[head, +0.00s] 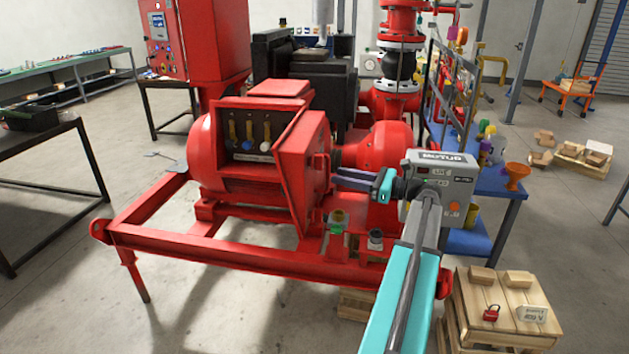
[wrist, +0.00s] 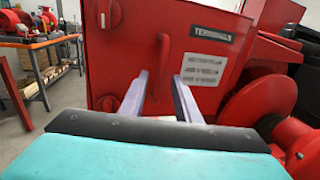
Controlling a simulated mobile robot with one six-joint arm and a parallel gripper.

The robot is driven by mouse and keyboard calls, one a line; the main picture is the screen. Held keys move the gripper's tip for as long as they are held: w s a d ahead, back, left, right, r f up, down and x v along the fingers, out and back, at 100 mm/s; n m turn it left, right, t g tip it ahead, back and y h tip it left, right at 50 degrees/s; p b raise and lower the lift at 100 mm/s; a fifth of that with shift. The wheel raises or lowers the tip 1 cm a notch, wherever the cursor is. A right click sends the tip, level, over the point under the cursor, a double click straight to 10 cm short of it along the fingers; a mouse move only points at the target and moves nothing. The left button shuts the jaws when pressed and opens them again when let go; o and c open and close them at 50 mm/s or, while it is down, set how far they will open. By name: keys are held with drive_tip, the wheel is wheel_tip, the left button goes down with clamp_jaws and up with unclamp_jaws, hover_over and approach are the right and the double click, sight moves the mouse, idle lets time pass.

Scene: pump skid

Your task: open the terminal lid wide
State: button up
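The red terminal lid (head: 302,150) stands partly open on the red terminal box of the motor, swung out to the right. Behind it, the box's dark inside (head: 247,140) shows a few terminals. My gripper (head: 336,178) is at the lid's outer right side. In the wrist view the lid's outer face (wrist: 185,30) carries a "TERMINALS" plate (wrist: 211,33), a notice plate (wrist: 203,68) and an upright red handle (wrist: 164,62). My gripper (wrist: 160,77) is open, with the handle in line between its two fingers. I cannot tell whether the fingers touch the handle or lid.
A red skid frame (head: 215,252) runs in front. A blue table (head: 488,180) stands at the right, and wooden crates (head: 495,300) are at the front right. The floor to the left is mostly clear.

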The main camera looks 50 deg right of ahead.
sight(328, 188)
drive_tip(key=shift+p+x, duration=0.4)
drive_tip(key=shift+x, duration=2.2)
clamp_jaws()
